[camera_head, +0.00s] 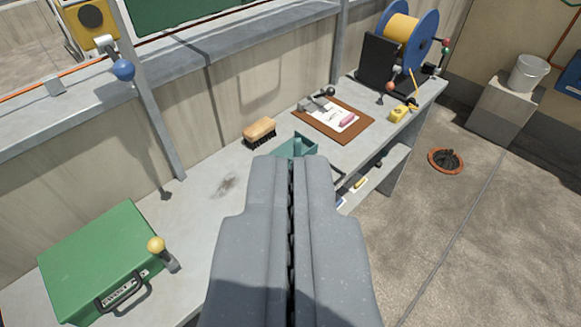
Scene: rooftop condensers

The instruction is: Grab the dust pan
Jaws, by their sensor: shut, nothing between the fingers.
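The dust pan (307,144) is a small teal-green pan on the grey bench, just beyond the tip of my gripper. Its near part is hidden behind the gripper. My gripper (291,160) is shut and empty, a large grey shape reaching up from the bottom of the picture. Its tips overlap the near edge of the pan in view; I cannot tell whether they touch it.
A wooden brush (259,131) lies left of the pan. A brown clipboard (356,129) with a pink item lies to its right. A green case (98,262) sits at the left. A cable reel (407,35) stands at the far end. A wall backs the bench.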

